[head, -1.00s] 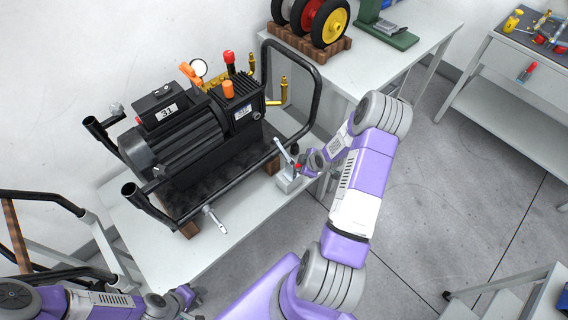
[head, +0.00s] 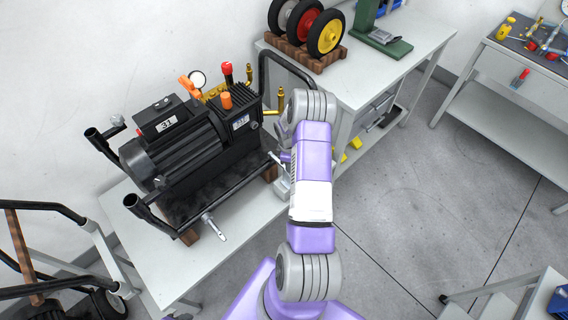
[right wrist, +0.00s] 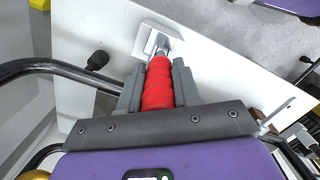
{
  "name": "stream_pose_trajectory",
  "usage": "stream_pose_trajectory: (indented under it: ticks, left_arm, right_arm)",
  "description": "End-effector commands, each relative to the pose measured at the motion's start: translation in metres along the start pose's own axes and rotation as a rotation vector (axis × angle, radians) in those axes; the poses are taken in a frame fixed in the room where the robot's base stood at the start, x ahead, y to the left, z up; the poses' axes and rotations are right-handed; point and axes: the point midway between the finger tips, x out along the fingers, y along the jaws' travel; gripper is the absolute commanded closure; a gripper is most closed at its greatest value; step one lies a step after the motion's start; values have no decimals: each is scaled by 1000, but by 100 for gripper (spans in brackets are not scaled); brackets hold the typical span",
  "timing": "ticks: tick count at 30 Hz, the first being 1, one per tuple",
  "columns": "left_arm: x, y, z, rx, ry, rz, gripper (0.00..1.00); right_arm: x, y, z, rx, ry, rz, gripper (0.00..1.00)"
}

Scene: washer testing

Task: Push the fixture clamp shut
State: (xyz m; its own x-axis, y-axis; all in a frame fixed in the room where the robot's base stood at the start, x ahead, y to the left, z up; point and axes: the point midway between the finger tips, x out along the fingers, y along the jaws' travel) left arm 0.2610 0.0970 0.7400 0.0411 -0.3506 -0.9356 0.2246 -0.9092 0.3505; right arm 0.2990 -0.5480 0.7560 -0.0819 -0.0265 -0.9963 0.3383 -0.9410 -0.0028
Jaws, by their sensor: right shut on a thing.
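The fixture clamp (head: 282,187) stands on the right end of the white bench, beside the pump frame. My right arm covers most of it in the head view. In the right wrist view its red handle (right wrist: 158,90) lies between the two grey fingers of my right gripper (right wrist: 158,78), which is shut on it. A metal rod leads from the handle to the pale clamp base (right wrist: 150,40) on the bench top. The clamp's exact angle is hard to judge. My left gripper is not in view.
A black pump (head: 180,145) in a tubular frame fills the bench (head: 170,262), close to the clamp. A second table (head: 385,75) with wheels (head: 325,33) stands behind. Open grey floor (head: 430,190) lies to the right. A black-handled cart stands at the left.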

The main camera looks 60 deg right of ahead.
Motion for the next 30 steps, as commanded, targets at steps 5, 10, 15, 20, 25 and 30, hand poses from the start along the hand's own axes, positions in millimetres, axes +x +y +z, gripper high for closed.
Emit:
stream_pose_trajectory:
  ticks: [5, 10, 15, 20, 25, 30]
  left_arm:
    - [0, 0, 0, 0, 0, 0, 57]
    - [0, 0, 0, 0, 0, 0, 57]
    - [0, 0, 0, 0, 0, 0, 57]
    - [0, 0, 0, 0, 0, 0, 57]
    - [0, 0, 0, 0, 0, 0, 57]
    - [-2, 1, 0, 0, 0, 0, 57]
  right_arm:
    - [0, 2, 3, 5, -8, -4, 100]
    - [0, 2, 2, 2, -9, -4, 100]
    - [0, 2, 2, 2, -8, -4, 59]
    - [0, 1, 2, 2, -8, -4, 43]
    - [0, 1, 2, 3, -8, -5, 43]
    - [-10, 2, 1, 3, -7, -3, 43]
